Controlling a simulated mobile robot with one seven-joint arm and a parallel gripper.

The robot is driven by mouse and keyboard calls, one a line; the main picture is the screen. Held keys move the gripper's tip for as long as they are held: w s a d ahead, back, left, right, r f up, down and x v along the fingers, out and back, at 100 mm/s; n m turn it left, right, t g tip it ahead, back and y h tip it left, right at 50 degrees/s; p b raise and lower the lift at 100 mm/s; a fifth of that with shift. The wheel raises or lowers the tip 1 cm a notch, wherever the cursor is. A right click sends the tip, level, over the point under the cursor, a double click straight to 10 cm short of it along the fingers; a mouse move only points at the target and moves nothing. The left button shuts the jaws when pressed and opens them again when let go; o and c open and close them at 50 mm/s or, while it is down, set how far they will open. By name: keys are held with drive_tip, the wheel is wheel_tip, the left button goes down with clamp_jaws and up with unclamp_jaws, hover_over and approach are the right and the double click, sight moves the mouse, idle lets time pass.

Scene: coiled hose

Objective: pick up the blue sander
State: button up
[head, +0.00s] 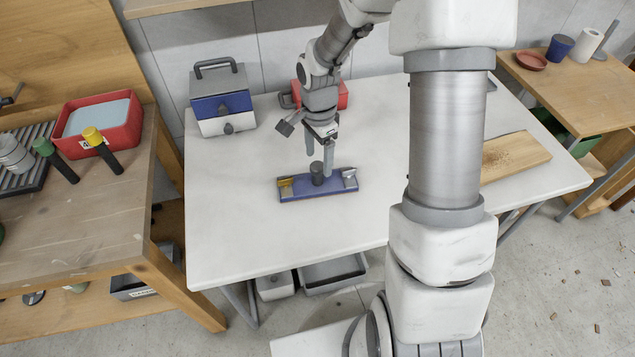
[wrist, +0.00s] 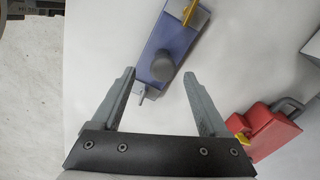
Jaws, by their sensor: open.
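The blue sander (head: 318,187) lies flat on the white table, a long blue plate with a dark round knob on top and metal clamps at its ends. One end clamp is yellowish. In the wrist view the blue sander (wrist: 156,65) lies slantwise ahead of the fingers, with its near end between the fingertips. My gripper (head: 319,165) is over the sander near its knob, pointing down. In the wrist view my gripper (wrist: 159,75) is open and empty, its fingers apart on either side of the sander. I cannot tell how high the fingertips are above it.
A red toolbox-like object (wrist: 265,130) lies on the table behind my gripper. A blue and grey box with a handle (head: 222,100) stands at the table's back left. A wooden board (head: 515,155) lies at the right. The table's front left is clear.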

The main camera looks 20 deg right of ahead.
sight(317, 165)
drive_tip(key=shift+w+a+f, duration=0.1)
drive_tip(key=shift+w+f, duration=0.1)
drive_tip(key=shift+f, duration=1.75)
clamp_jaws()
